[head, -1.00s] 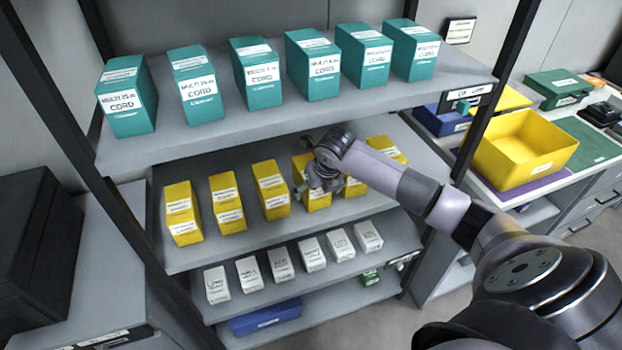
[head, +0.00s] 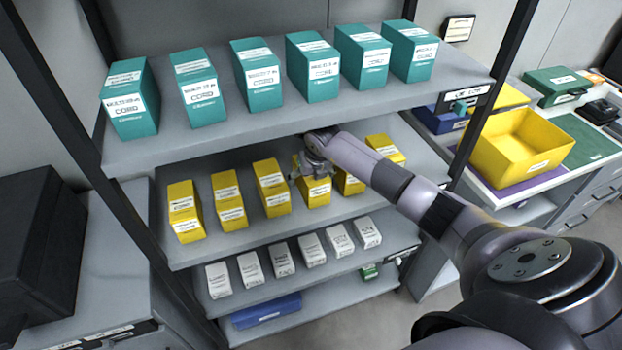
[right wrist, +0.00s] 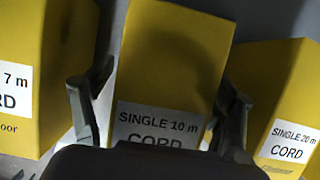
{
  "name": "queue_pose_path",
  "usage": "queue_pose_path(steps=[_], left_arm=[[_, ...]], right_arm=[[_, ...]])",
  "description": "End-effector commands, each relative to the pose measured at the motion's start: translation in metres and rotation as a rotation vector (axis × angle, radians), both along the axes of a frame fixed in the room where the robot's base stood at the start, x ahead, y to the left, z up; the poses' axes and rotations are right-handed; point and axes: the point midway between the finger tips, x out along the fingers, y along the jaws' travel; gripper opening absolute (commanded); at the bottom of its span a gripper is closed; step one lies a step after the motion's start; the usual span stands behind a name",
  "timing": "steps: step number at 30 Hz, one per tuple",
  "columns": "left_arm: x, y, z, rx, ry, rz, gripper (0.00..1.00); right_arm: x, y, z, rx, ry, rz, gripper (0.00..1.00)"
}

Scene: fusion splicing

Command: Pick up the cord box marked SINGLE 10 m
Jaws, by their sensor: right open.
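The yellow cord box marked SINGLE 10 m (right wrist: 172,60) stands in the middle of the right wrist view. In the head view it appears to be the fourth yellow box (head: 318,191) from the left on the middle shelf. My right gripper (right wrist: 158,112) is open, with one finger on each side of this box. I cannot tell whether the fingers touch it. In the head view my right gripper (head: 312,172) covers the upper part of the box. My left gripper is not in view.
A yellow box ending in 7 m (right wrist: 20,75) and the SINGLE 20 m box (right wrist: 280,100) stand close on either side. Teal boxes (head: 319,70) fill the upper shelf (head: 150,150) above. White boxes (head: 312,250) stand on the shelf below. A yellow bin (head: 520,145) is at the right.

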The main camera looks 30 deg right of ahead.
Motion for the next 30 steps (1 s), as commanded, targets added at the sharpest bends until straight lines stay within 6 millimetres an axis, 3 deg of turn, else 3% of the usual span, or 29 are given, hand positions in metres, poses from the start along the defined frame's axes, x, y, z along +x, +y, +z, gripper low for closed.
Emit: queue_pose_path(steps=[23, 30], left_arm=[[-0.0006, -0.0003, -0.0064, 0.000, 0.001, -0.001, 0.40], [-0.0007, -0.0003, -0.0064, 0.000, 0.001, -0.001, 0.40]], right_arm=[[-0.0002, -0.0002, -0.0047, -0.001, 0.000, 0.000, 0.78], [-0.0002, -0.0002, -0.0047, 0.000, 0.000, 0.000, 0.64]])
